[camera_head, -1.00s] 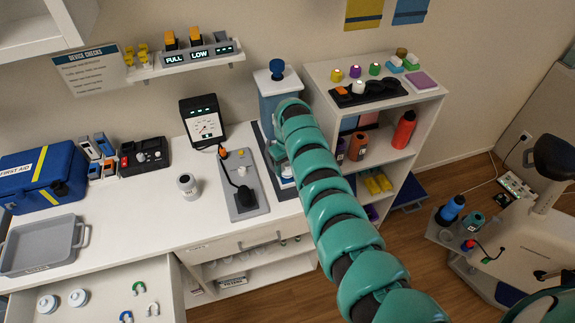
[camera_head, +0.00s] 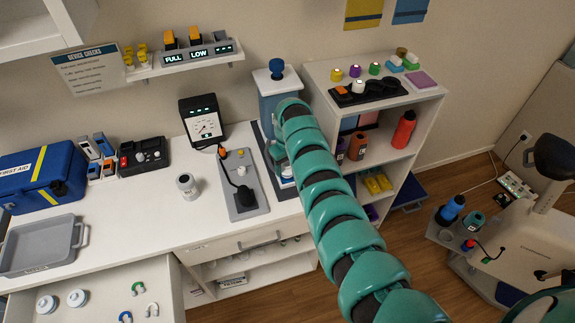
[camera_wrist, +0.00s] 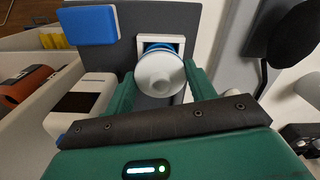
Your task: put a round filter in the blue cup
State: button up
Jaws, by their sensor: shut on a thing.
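My gripper (camera_wrist: 160,76) has its green fingers on both sides of a white round filter (camera_wrist: 159,75) in the wrist view and is shut on it. A blue rim (camera_wrist: 158,47) shows just behind the filter, in front of a white square frame (camera_wrist: 178,43). This may be the blue cup; most of it is hidden, and I cannot tell whether the filter touches it. Two similar white round filters (camera_head: 47,304) lie in the open drawer.
A grey pad with a black handpiece (camera_head: 240,186) and a small white jar (camera_head: 187,186) are on the counter left of the device. A shelf unit (camera_head: 425,95) with bottles stands close on the right. The counter's front middle is clear.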

jog(key=shift+f+b, duration=1.05)
jog(key=shift+f, duration=0.35)
jog(key=o, duration=1)
jog(key=shift+o, duration=0.2)
jog(key=shift+r+b, duration=0.35)
jog(key=shift+r, duration=0.4)
notch_tip(320, 180, up, 8)
jog(key=shift+f+b, duration=0.25)
jog(key=shift+b, duration=1)
notch_tip(320, 180, up, 8)
jog(key=p, duration=0.5)
jog(key=shift+r, duration=0.2)
